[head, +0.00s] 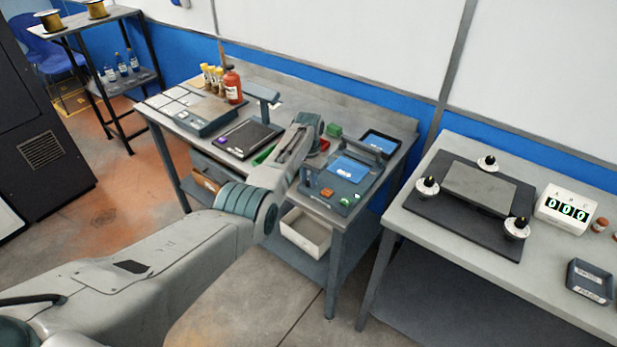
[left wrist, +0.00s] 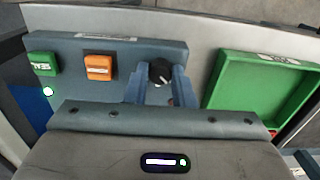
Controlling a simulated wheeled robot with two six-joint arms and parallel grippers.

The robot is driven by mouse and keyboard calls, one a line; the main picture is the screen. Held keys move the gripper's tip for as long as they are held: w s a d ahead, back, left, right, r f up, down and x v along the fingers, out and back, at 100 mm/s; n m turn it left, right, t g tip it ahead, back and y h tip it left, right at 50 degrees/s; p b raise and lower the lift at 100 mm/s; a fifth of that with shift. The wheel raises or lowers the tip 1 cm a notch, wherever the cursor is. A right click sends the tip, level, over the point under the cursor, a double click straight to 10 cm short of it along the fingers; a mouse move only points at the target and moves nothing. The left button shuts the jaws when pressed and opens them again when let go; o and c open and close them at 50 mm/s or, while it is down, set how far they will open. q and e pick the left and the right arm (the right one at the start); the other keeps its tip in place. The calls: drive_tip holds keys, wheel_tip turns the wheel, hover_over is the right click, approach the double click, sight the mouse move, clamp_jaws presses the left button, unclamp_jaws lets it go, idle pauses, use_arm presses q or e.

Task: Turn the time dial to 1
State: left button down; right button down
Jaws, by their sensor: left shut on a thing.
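The time dial (left wrist: 160,72) is a small black knob with a white pointer mark on the front of a blue-grey device (left wrist: 115,52). My left gripper (left wrist: 161,82) has one finger on each side of the dial and is shut on it. The pointer seems to slant toward the lower right; I cannot read any scale numbers. An orange button (left wrist: 98,67) and a green button (left wrist: 42,65) sit left of the dial. In the head view the device (head: 348,184) stands on the middle bench, my left gripper (head: 307,180) is at its left front, and the dial is hidden.
A green tray (left wrist: 222,90) lies right of the device in the wrist view. The right bench bears a black plate (head: 425,206) and a white counter box (head: 566,206).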

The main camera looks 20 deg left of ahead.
use_arm(q)
drive_tip(key=c, duration=1.2)
unclamp_jaws()
drive_tip(key=shift+c, duration=0.2)
drive_tip(key=shift+r, duration=0.15)
wheel_tip(320, 180, up, 11)
drive_tip(key=b, duration=0.1)
drive_tip(key=shift+f, duration=0.2)
